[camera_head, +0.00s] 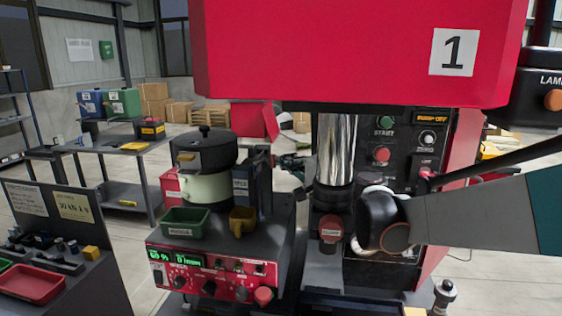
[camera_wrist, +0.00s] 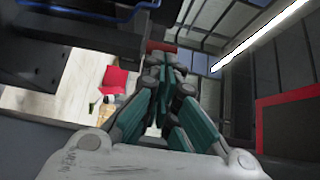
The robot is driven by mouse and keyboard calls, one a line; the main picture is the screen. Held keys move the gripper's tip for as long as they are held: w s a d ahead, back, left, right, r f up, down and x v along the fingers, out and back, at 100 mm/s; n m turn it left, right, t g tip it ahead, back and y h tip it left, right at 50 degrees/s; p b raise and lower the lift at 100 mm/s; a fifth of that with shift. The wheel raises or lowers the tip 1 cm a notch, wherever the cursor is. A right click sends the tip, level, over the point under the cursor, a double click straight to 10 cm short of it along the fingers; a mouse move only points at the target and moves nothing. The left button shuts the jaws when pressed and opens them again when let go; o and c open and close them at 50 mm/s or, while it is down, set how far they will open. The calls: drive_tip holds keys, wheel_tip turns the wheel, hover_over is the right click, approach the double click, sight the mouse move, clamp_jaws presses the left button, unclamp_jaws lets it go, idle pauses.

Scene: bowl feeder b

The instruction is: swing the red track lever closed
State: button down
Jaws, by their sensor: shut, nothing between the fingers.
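In the wrist view, my gripper (camera_wrist: 165,66) has its teal and grey fingers drawn together at the tips, with nothing between them. A short red cylindrical piece (camera_wrist: 160,46) shows just beyond the fingertips, close to or against them. It may be the end of the red track lever; I cannot tell whether the fingers touch it. In the head view my arm reaches in from the right to the front of the machine. The gripper is not clearly visible there, and I cannot make out the lever for certain.
The large red press head (camera_head: 350,50) hangs above a shiny column (camera_head: 336,150). A dark panel with buttons (camera_head: 405,150) stands right.

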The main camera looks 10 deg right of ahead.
drive_tip(key=shift+s, duration=0.1)
drive_tip(key=v, duration=0.7)
drive_tip(key=shift+s, duration=0.25)
